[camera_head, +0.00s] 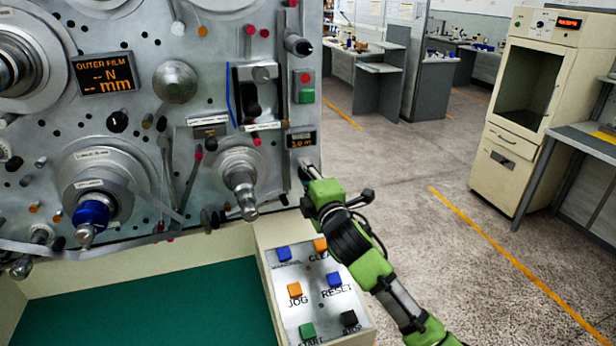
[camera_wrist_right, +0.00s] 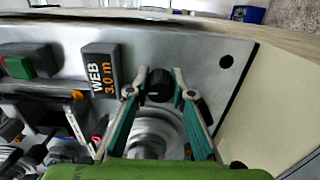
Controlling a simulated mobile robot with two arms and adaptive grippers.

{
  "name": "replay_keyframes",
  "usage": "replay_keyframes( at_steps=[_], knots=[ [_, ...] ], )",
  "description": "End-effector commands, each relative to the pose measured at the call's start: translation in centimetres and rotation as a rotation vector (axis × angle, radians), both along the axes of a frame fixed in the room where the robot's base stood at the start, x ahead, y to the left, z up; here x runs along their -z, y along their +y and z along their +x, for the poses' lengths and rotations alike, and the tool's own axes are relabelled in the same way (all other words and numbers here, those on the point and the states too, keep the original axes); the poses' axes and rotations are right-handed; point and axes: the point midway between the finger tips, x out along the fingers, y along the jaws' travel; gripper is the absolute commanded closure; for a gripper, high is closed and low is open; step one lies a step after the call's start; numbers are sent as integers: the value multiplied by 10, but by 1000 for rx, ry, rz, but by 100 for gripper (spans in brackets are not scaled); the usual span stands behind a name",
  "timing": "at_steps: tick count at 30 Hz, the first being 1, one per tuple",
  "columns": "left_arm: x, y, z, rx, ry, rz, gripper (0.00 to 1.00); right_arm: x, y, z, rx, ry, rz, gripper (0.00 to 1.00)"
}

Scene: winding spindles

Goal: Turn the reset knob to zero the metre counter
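The metre counter (camera_head: 301,139) is a small dark display on the machine's front panel. In the head view my right gripper (camera_head: 306,171) is at the panel's lower right edge, just below the counter, and hides the knob. My left gripper is not in view.
A control box (camera_head: 312,290) with several coloured buttons sits below my right arm. Red and green buttons (camera_head: 305,87) are above the counter. Open floor (camera_head: 420,215) lies to the right.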

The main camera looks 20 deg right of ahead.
Motion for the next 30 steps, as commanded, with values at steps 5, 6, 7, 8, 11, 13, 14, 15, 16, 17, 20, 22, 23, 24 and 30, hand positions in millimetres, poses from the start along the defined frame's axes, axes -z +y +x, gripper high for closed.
replay_keyframes(
  at_steps=[5, 6, 7, 8, 11, 13, 14, 15, 16, 17, 20, 22, 23, 24, 30],
  knots=[
    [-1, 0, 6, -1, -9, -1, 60, 0, 0, 0, 0, 3, 72, 96],
    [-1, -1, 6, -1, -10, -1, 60, 0, 1, 0, 0, 6, 140, 96],
    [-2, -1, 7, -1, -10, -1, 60, 1, 1, 0, 1, 9, 205, 96],
    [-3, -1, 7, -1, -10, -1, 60, 1, 1, 0, 1, 13, 279, 96],
    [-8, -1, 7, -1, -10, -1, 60, -1, 1, 0, 1, 20, 516, 96],
    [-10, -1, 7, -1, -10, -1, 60, -1, 1, 0, 2, 25, 647, 96],
    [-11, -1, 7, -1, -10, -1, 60, -1, 0, 0, 2, 26, 690, 96],
    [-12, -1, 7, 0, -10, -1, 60, -1, 0, 0, 1, 26, 733, 96],
    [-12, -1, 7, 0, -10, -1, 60, -1, 0, 0, 1, 27, 754, 96],
    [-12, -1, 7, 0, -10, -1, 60, 0, 0, 0, 1, 28, 771, 96],
    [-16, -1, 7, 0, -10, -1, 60, -1, 0, 0, 1, 32, 870, 96],
    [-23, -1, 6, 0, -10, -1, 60, -2, 1, 0, 2, 38, 1025, 96],
    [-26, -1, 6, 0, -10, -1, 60, -3, 1, 0, 3, 41, 1106, 96],
    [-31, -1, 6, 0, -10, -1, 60, -3, 1, 0, 4, 45, 1207, 96],
    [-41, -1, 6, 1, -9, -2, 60, -1, 0, 0, 3, 54, 1514, 96]
  ],
)
